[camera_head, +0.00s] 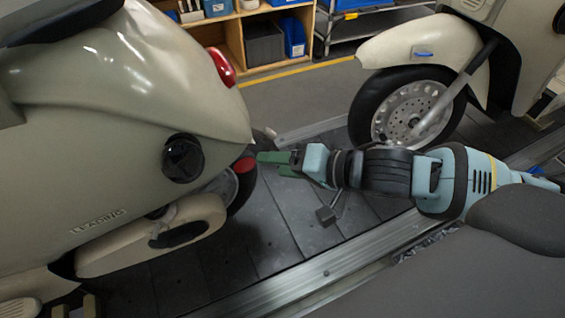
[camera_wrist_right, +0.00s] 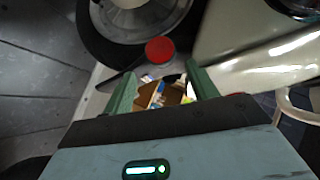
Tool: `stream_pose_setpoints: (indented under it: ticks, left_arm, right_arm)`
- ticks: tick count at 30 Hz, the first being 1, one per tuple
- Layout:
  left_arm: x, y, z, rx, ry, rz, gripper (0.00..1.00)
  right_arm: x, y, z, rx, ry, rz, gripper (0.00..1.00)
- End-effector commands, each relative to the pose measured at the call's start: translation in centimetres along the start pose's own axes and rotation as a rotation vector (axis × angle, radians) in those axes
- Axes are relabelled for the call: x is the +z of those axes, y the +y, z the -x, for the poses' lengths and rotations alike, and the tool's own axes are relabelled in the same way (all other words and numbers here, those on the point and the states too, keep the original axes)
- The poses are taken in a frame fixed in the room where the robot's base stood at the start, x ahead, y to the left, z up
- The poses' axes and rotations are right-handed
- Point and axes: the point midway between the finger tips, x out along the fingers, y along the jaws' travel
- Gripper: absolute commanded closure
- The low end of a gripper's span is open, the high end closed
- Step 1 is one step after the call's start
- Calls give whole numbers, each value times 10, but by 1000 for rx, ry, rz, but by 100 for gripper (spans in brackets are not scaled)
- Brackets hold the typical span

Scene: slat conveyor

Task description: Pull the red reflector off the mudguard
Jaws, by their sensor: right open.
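The red reflector (camera_head: 245,165) shows at the lower rear of the cream scooter (camera_head: 120,110) on the left, by its rear wheel. In the right wrist view the reflector (camera_wrist_right: 159,50) is a round red disc in front of the wheel, beside cream bodywork (camera_wrist_right: 235,35). My right gripper (camera_head: 269,162) points left at it, with its green fingertips close to it. In the right wrist view the fingers (camera_wrist_right: 160,70) are apart with nothing between them, and the reflector lies just beyond the tips. I cannot tell the exact gap. My left gripper is not in view.
A second cream scooter, with a front wheel (camera_head: 410,112) and a blue piece (camera_head: 423,54) on its front mudguard, stands at right. The slatted conveyor (camera_head: 285,225) has a metal rail (camera_head: 330,272) along its near side. Shelves with blue bins (camera_head: 293,35) stand behind.

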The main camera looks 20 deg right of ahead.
Motion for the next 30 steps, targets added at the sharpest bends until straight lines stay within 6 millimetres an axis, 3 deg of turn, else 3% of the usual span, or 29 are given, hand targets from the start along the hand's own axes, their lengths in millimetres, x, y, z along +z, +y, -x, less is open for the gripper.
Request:
stream_pose_setpoints:
  ticks: [15, 28, 30]
  left_arm:
    - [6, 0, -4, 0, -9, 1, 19]
    - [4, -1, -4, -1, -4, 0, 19]
    - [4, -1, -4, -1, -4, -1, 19]
  right_arm:
    - [0, -1, -65, -2, 1, 2, 42]
    - [0, -1, -73, -1, 0, 3, 42]
    - [0, -1, -73, -1, 0, 3, 51]
